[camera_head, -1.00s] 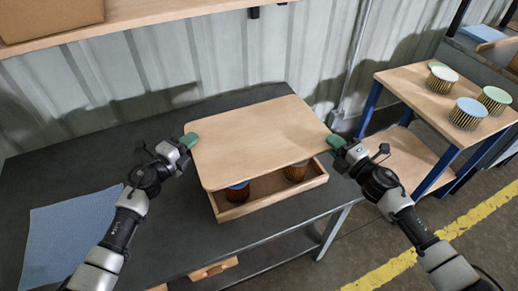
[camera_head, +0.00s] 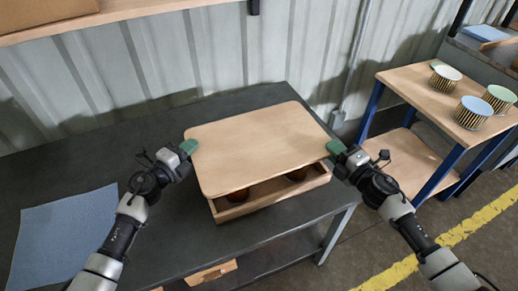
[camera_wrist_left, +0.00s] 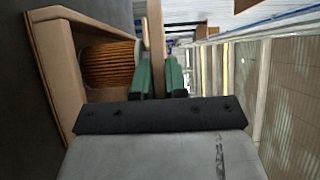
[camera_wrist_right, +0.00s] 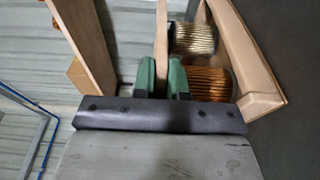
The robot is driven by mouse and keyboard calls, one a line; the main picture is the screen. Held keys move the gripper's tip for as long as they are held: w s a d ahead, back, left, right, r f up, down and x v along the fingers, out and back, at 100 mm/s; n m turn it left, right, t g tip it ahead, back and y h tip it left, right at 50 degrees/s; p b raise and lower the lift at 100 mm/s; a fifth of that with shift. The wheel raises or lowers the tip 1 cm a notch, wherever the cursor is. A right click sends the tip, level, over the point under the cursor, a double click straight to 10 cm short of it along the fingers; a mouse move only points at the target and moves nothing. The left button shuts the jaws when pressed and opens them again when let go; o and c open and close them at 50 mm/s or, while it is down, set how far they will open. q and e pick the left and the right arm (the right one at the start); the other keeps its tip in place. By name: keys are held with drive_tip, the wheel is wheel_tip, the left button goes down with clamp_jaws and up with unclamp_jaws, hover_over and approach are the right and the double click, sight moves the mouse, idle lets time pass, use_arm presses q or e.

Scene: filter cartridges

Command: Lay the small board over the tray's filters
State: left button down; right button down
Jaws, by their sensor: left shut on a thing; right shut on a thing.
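The small board (camera_head: 262,145) is a pale wooden sheet with rounded corners. It lies roughly level over the wooden tray (camera_head: 275,199), covering most of it. My left gripper (camera_head: 189,147) is shut on its left edge and my right gripper (camera_head: 336,148) on its right edge. Under the board's front edge, brown sides of two filters (camera_head: 238,195) show in the tray. In the left wrist view a pleated orange filter (camera_wrist_left: 108,66) stands below the board, with a narrow gap between. The right wrist view shows a pale filter (camera_wrist_right: 194,39) and an orange one (camera_wrist_right: 207,83). Other filters are hidden.
The tray stands on a dark table (camera_head: 130,175) against a corrugated wall. A blue mat (camera_head: 62,238) lies at the table's left. A wooden side table (camera_head: 425,88) at right holds several filters (camera_head: 472,112). A shelf (camera_head: 110,17) runs above.

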use_arm(q)
drive_tip(key=shift+a+f, duration=0.1)
drive_tip(key=shift+f, duration=0.3)
use_arm(e)
drive_tip(key=shift+d+f, duration=0.1)
drive_tip(key=shift+f, duration=0.3)
use_arm(q)
drive_tip(key=c, duration=1.6)
unclamp_jaws()
drive_tip(key=shift+f+b, duration=0.15)
drive_tip(key=shift+b, duration=0.25)
use_arm(e)
drive_tip(key=c, duration=1.6)
unclamp_jaws()
drive_tip(key=shift+f, duration=0.15)
use_arm(q)
drive_tip(key=o, duration=0.4)
use_arm(e)
drive_tip(key=o, duration=0.4)
use_arm(q)
drive_tip(key=shift+o, duration=0.2)
use_arm(e)
drive_tip(key=shift+o, duration=0.2)
drive_tip(key=shift+s, duration=0.15)
use_arm(q)
drive_tip(key=v, duration=1.2)
use_arm(e)
drive_tip(key=v, duration=1.1)
drive_tip(key=shift+s+d, duration=0.25)
